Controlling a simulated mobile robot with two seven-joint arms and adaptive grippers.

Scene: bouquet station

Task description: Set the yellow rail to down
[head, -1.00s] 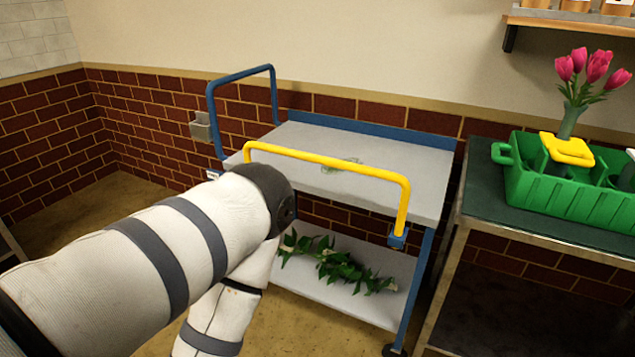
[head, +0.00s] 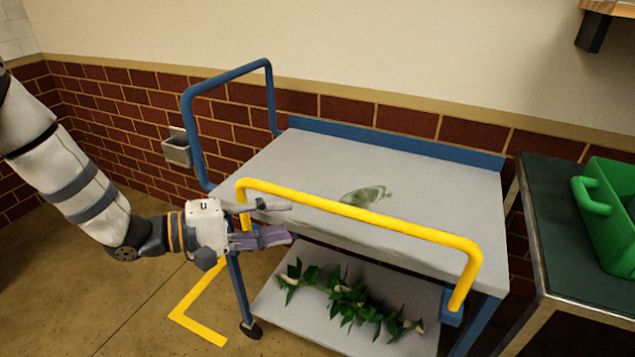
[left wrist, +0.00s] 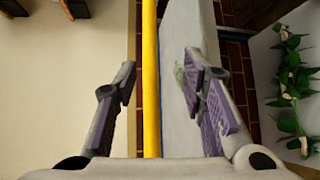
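The yellow rail (head: 350,212) stands raised along the front edge of the cart, above the top shelf (head: 420,190). Its right end meets a blue bracket (head: 452,306). My left gripper (head: 283,221) is at the rail's left part, fingers spread and pointing right. In the left wrist view the rail (left wrist: 151,80) runs between the two open fingers (left wrist: 160,90), with a gap on both sides. I cannot tell how deep it sits between them. My right gripper is not in view.
Leafy stems with pale flowers (head: 350,302) lie on the lower shelf. A flat green-tinted patch (head: 366,195) shows on the top shelf. A blue handle (head: 226,76) rises at the cart's left. A dark table with a green crate (head: 606,225) stands at right.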

